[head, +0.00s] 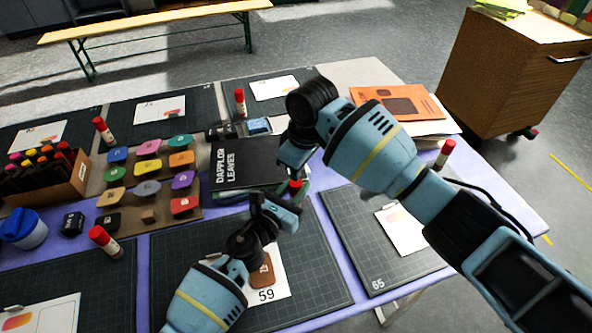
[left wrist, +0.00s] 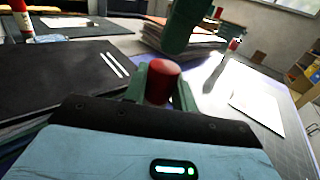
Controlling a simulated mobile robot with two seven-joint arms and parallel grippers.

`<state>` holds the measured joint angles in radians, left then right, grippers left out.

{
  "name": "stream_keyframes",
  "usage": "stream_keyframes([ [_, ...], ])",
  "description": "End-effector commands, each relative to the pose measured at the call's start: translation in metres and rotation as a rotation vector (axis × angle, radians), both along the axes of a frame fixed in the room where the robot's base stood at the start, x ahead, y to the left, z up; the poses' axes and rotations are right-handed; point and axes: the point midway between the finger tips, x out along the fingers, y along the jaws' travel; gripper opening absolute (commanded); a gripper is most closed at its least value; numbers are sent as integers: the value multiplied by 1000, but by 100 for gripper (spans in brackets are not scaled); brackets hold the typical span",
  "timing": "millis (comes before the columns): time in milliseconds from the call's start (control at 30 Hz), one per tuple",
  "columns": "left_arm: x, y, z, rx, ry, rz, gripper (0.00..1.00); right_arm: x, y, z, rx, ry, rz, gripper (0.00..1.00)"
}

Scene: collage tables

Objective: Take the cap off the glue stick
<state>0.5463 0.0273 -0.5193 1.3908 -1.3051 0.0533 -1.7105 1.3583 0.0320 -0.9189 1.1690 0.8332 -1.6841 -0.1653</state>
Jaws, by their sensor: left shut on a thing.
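My left gripper (head: 285,208) is shut on a glue stick, whose red cap (head: 295,186) shows just above the fingers. In the left wrist view the red cap (left wrist: 163,82) stands between the two green fingertips. The stick's body is hidden, so I cannot tell how far down the fingers grip. My right gripper (head: 292,160) is close above the cap, pointing down; its dark green end (left wrist: 188,28) also shows in the left wrist view. There is a gap between it and the cap in that view. Its jaw opening cannot be made out.
More red-capped glue sticks stand on the table, at the front left (head: 104,241) and the right (head: 445,153). A black book (head: 243,163) lies behind the grippers. Colored stamps (head: 148,167) and a pen box (head: 45,180) are left. Cutting mats (head: 375,250) lie in front.

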Motion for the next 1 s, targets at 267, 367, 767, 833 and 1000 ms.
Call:
stream_keyframes([
  [267,-2,-2,-3,-1,6,-4,0,0,-1,-1,-9,-10,-4,0],
  [367,-2,-2,-3,-1,6,-4,0,0,-1,-1,-9,-9,-4,0],
  [767,-1,-2,-2,-2,4,-4,0,0,-1,-1,-9,-9,-4,23],
  [833,-1,-2,-1,-2,4,-4,0,0,-1,-1,-9,-9,-4,23],
  [1000,-1,-2,-1,-2,2,-4,0,0,-1,3,-8,-10,-4,23],
])
